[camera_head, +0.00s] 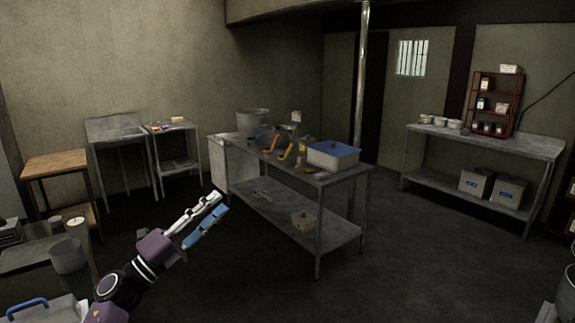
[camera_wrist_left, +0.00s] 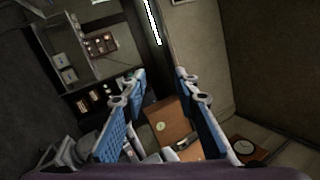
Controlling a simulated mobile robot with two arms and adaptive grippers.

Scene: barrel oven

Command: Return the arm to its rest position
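My left arm comes in from the bottom left of the head view. Its left gripper (camera_head: 218,203) points up and to the right, in the air in front of the middle table. In the left wrist view the two blue-padded fingers of this gripper (camera_wrist_left: 161,75) stand apart, with a clear gap and nothing held between their tips. I cannot make out my right gripper in either view.
The middle metal table (camera_head: 318,182) carries a large pot (camera_head: 253,122) and a blue-lidded container (camera_head: 333,155). A counter with a clear cup (camera_head: 68,256) lies left of my arm. A right-hand bench (camera_head: 490,141) holds a red rack (camera_head: 497,102). Dark floor between them is open.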

